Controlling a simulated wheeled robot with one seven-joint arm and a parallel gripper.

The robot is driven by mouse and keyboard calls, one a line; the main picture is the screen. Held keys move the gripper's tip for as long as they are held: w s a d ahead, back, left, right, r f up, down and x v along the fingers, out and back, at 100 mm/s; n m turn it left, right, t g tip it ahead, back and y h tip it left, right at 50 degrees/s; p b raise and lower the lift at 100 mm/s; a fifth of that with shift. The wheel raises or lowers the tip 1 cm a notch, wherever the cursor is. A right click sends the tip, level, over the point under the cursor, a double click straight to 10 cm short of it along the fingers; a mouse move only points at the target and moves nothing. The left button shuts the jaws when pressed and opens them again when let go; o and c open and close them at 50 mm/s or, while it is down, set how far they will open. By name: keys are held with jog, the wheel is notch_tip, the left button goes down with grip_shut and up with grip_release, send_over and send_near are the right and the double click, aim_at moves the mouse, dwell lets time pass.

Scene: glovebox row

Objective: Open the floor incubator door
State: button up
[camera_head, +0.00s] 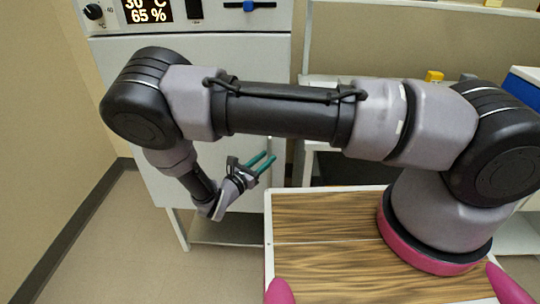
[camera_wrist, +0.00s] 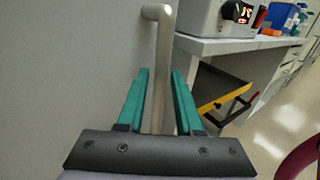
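The floor incubator (camera_head: 215,55) is the pale cabinet with a lit display at the back left of the head view. Its plain door (camera_head: 240,115) looks shut against the body. In the wrist view the door face (camera_wrist: 70,70) fills the left side, with a vertical metal bar handle (camera_wrist: 164,50) standing off it. My gripper (camera_head: 268,159) is at the door's right side. Its teal fingers (camera_wrist: 160,75) are apart, one on each side of the handle in the wrist view. The right finger appears very close to the bar; contact cannot be told.
A bench (camera_wrist: 245,45) with a grey device (camera_wrist: 215,15) on it stands right of the incubator. A yellow-and-black part (camera_wrist: 222,100) shows under the bench. The beige wall (camera_head: 35,130) is at the left, with bare floor (camera_head: 125,240) in front of it.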

jog(key=shift+x, duration=1.25)
grip_shut()
dwell(0.5)
